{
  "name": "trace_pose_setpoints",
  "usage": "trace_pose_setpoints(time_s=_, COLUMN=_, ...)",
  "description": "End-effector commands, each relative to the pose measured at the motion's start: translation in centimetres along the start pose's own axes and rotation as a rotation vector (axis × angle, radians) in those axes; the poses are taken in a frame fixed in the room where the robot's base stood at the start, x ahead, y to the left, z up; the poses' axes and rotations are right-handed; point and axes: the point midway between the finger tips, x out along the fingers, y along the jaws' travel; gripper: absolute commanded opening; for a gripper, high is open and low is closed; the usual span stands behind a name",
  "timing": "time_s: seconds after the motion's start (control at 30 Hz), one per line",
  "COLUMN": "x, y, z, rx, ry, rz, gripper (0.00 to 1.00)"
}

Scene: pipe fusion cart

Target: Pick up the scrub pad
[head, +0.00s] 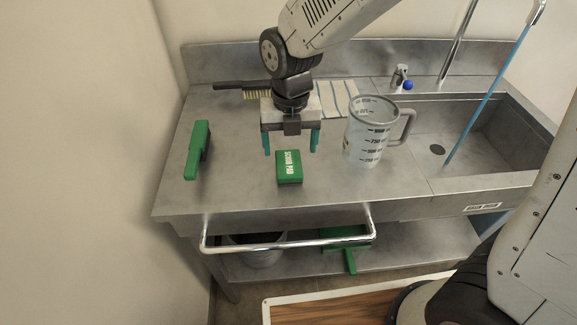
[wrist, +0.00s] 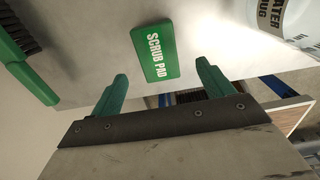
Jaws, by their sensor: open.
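The green scrub pad (head: 289,168) with white "SCRUB PAD" lettering lies flat on the steel counter near its front edge. My gripper (head: 291,146) points down above the counter, a little behind the pad in the head view, with its teal fingers apart and nothing between them. In the wrist view the pad (wrist: 155,53) shows beyond the fingertips of my gripper (wrist: 162,82), roughly in line with the gap. The pad and the fingers look apart.
A clear measuring jug (head: 369,132) stands right of the pad, beside the sink (head: 466,140). A green-handled brush (head: 198,150) lies to the left. A dark-handled brush (head: 243,87) and striped cloth (head: 338,98) lie behind. A metal rail (head: 285,245) runs along the front.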

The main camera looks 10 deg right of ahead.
Motion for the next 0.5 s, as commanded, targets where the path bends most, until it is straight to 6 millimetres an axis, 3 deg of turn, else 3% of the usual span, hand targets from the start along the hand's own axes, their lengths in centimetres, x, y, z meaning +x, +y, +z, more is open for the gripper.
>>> trace_pose_setpoints(time_s=0.5, x=6.5, y=0.3, z=0.3, rx=0.005, ry=0.002, rz=-0.001, gripper=0.8)
